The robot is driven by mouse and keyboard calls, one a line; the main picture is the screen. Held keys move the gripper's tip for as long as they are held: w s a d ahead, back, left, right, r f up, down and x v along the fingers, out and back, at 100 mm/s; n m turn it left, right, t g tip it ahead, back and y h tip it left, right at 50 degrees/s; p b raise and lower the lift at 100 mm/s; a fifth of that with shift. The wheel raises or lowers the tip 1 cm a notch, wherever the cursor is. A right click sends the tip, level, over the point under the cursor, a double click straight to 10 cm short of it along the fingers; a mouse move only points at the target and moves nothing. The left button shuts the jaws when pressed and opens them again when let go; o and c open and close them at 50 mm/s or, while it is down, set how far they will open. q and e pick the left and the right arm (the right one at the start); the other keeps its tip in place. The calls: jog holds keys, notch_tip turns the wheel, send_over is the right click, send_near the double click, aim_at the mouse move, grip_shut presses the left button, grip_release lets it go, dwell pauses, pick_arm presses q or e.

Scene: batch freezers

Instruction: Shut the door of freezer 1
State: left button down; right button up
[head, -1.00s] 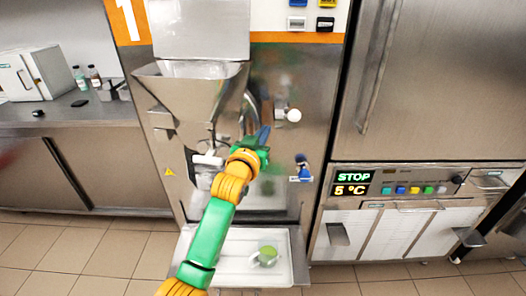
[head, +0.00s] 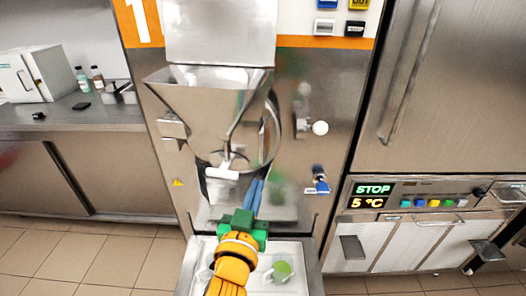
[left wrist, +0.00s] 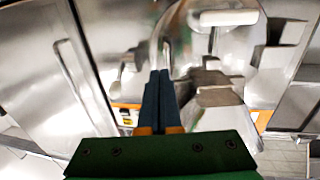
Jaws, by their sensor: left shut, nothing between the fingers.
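Freezer 1 (head: 340,90) is the steel machine with an orange band and a white 1. Its front carries a steel funnel (head: 200,105) and a round door (head: 272,125) partly behind it, with a white bar handle (head: 222,174) low on the front. I cannot tell how far the door stands from the body. A white knob (head: 320,127) sits on a bracket to the right. My left gripper (head: 257,183) is shut and empty, its blue fingers pointing up just below and right of the bar. The fingers (left wrist: 159,75) and bar (left wrist: 226,18) also show in the left wrist view. My right gripper is out of view.
A white tray (head: 308,277) below the freezer holds a green-filled cup (head: 281,270). A blue-handled valve (head: 319,178) sticks out to the right. A steel cabinet with a STOP display (head: 372,189) stands at the right, and a counter (head: 80,117) at the left.

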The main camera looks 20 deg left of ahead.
pick_arm(q)
jog(key=p, duration=0.2)
send_near(274, 150)
jog(key=w, duration=0.5)
jog(key=shift+w+a+r, duration=0.2)
jog(key=shift+w+f, duration=0.1)
jog(key=shift+w, duration=0.65)
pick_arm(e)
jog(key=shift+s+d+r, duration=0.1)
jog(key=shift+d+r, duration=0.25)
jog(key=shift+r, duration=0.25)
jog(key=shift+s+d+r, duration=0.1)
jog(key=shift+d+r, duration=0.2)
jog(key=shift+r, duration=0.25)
pick_arm(q)
jog(key=shift+w+a, duration=0.1)
